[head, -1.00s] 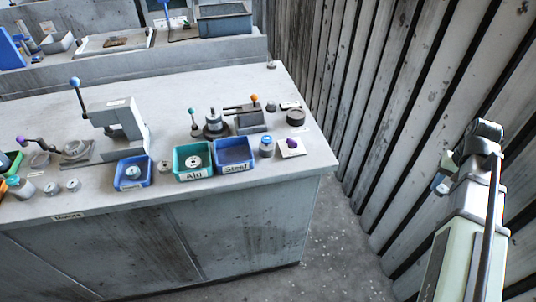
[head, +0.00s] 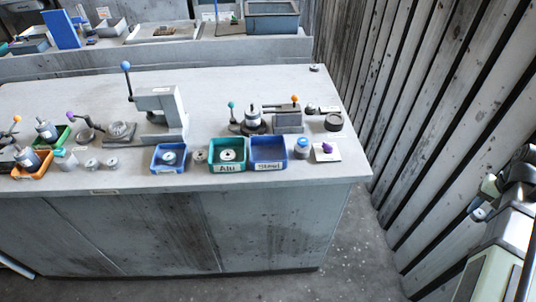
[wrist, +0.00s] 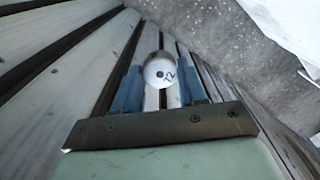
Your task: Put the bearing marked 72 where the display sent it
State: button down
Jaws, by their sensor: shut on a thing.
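A round pale metal bearing (wrist: 160,72) sits between the two blue fingers of my gripper (wrist: 162,94) in the wrist view. A dark marking on its face looks like 72, though it is small and tilted. My gripper is shut on it, away from the bench in front of the slatted wall. In the head view my gripper (head: 479,212) is at the right edge, and the bearing is hard to make out there. A green tray labelled Alu (head: 227,167) holds a round part. A blue tray labelled Steel (head: 268,165) beside it looks empty. I cannot make out a display.
A smaller blue tray (head: 168,169) holds a round part. Several loose round parts (head: 112,163) stand near the bench's front edge. A press with a blue-knobbed lever (head: 158,103) and clamps (head: 288,119) stand behind the trays. The bench (head: 240,85) is clear towards the back.

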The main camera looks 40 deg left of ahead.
jog(key=a+r, duration=0.3)
jog(key=a, duration=1.2)
jog(key=s+a+r, duration=0.2)
jog(key=s+a, duration=0.2)
jog(key=a, duration=0.6)
jog(key=s+a+r, duration=0.2)
jog(key=s+a, duration=0.2)
jog(key=a, duration=0.6)
jog(key=s+a+r, duration=0.3)
jog(key=s+a, duration=0.1)
jog(key=a, duration=0.6)
jog(key=shift+s+a, duration=0.3)
jog(key=shift+a, duration=0.05)
jog(key=s+a+r, duration=0.3)
jog(key=s+a, duration=0.8)
jog(key=shift+f, duration=2.85)
jog(key=c, duration=0.5)
grip_release()
jog(key=shift+c, duration=0.2)
